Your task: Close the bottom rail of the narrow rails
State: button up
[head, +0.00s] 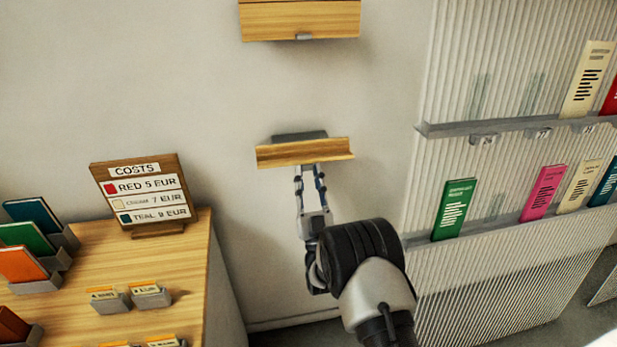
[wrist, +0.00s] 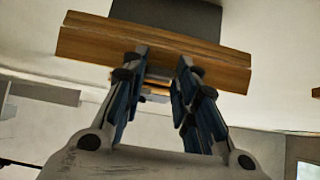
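The bottom narrow rail (head: 305,152) is a wooden ledge on the wall, with a dark grey piece (head: 300,137) behind its upper edge. It stands out from the wall and tilts slightly in the head view. In the wrist view the rail (wrist: 210,68) spans the top of the picture, with the grey piece above it. My gripper (head: 309,172) is just below the rail's front, fingers pointing up at it. In the wrist view the fingers (wrist: 160,62) are apart with nothing held between them. Whether the fingertips touch the rail I cannot tell.
Another wooden rail (head: 300,22) with a small grey tab hangs higher on the wall. A ribbed rack (head: 500,235) with booklets stands at right. A wooden table (head: 190,285) with a COSTS sign (head: 145,192) and card holders is at left. The wall between is bare.

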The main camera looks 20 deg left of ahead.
aim_at(309, 165)
jog(key=c, duration=0.5)
